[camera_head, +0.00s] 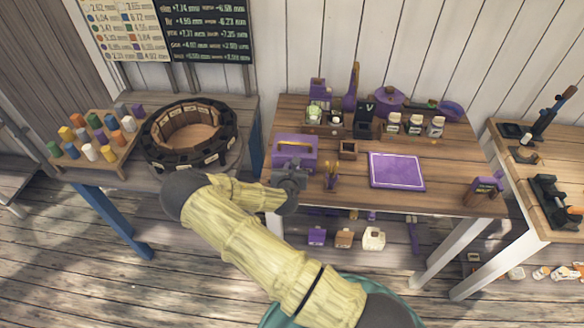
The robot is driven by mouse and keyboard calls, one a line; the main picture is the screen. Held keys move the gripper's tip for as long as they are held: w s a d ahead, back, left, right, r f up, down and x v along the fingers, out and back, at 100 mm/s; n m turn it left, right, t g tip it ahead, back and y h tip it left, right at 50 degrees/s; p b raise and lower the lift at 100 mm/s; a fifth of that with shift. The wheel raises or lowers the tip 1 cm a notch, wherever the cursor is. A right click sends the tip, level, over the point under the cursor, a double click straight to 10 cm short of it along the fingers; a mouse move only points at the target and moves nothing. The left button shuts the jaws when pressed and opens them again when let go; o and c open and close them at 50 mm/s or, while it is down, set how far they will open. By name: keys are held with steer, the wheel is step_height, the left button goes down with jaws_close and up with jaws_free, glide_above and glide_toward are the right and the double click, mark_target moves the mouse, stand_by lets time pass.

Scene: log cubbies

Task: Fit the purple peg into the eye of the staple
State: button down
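My gripper (290,178) is a small grey shape at the front left of the middle table, just in front of a purple box (295,148). Its fingers are too small and too hidden to tell if they are open or hold anything. I cannot pick out the staple with certainty. A purple upright piece with a brown middle (483,190) stands at the table's front right. A small yellow-brown forked piece (331,176) stands right of my gripper. A purple peg (94,121) stands among several coloured pegs on the left rack; whether it is the task's peg is unclear.
A purple mat (396,171) lies on the middle table (440,160). Jars (414,124), a purple pot (389,101) and a small wooden box (347,149) stand behind. A dark ring of cubbies (190,160) sits on the left table. A gap separates the right table (561,226).

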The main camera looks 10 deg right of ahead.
steer(key=shift+f+b, duration=0.5)
steer(key=shift+f, duration=0.15)
steer(key=shift+s+a+f, duration=0.1)
steer(key=shift+f, duration=0.1)
steer(key=c, duration=1.2)
jaws_free()
steer(key=b+v, duration=0.1)
steer(key=v, duration=1.6)
steer(key=shift+s+r, duration=0.1)
steer(key=shift+r, duration=0.05)
